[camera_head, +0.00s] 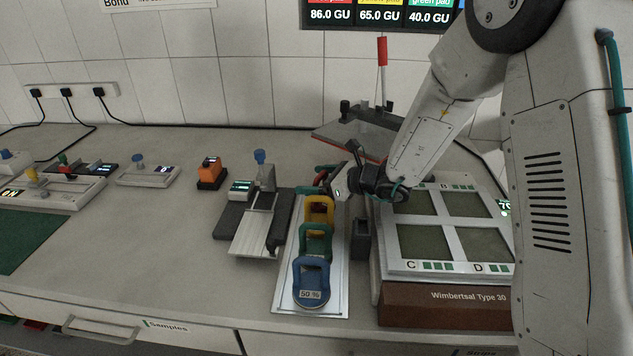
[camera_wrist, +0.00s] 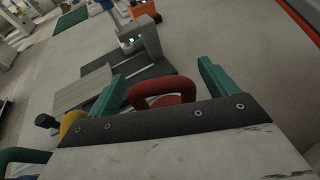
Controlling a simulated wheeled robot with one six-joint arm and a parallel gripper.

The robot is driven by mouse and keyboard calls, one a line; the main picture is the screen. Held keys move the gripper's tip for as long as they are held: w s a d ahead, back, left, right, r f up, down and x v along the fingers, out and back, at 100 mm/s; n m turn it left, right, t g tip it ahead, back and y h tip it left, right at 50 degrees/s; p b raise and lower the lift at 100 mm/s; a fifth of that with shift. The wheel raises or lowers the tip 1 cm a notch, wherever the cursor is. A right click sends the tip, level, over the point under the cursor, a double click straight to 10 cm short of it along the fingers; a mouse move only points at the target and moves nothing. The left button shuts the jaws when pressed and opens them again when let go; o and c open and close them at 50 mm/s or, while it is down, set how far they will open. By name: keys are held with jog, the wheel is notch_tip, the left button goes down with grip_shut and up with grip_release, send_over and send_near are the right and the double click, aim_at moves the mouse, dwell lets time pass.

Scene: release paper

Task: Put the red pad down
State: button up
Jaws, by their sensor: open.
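The red pad (camera_head: 321,180) is at the far end of the row on the light metal tray (camera_head: 338,290), behind the yellow pad (camera_head: 318,207). In the head view my gripper (camera_head: 338,178) is right by it and partly hides it. In the wrist view my gripper (camera_wrist: 160,82) is open, with its two green fingers apart. The red pad's looped handle (camera_wrist: 162,84) shows between the fingers, with no clear contact. The pad's base is hidden, so I cannot tell whether it rests fully on the tray.
The green pad (camera_head: 315,240) and blue pad (camera_head: 311,280) stand nearer on the tray. A device with a metal slide (camera_head: 255,222) is to the left. The Wimbertsal box (camera_head: 450,305) with its four-window frame is to the right. A grey plate stand (camera_head: 360,137) is behind.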

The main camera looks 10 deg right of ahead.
jog(key=r+v, duration=0.1)
jog(key=v, duration=1.1)
jog(key=s+a+r+n+g+h, duration=0.15)
jog(key=s+r+n+g, duration=0.25)
jog(key=s+n, duration=0.4)
jog(key=s+a+r+n+g, duration=0.25)
jog(key=s+r+n, duration=0.3)
jog(key=s, duration=0.45)
jog(key=s+d+r+n+h, duration=0.2)
jog(key=s+d+n+h, duration=0.8)
jog(key=s+d, duration=0.4)
jog(key=shift+s+n+h, duration=0.35)
jog(key=shift+s+n, duration=0.3)
jog(key=shift+s, duration=0.05)
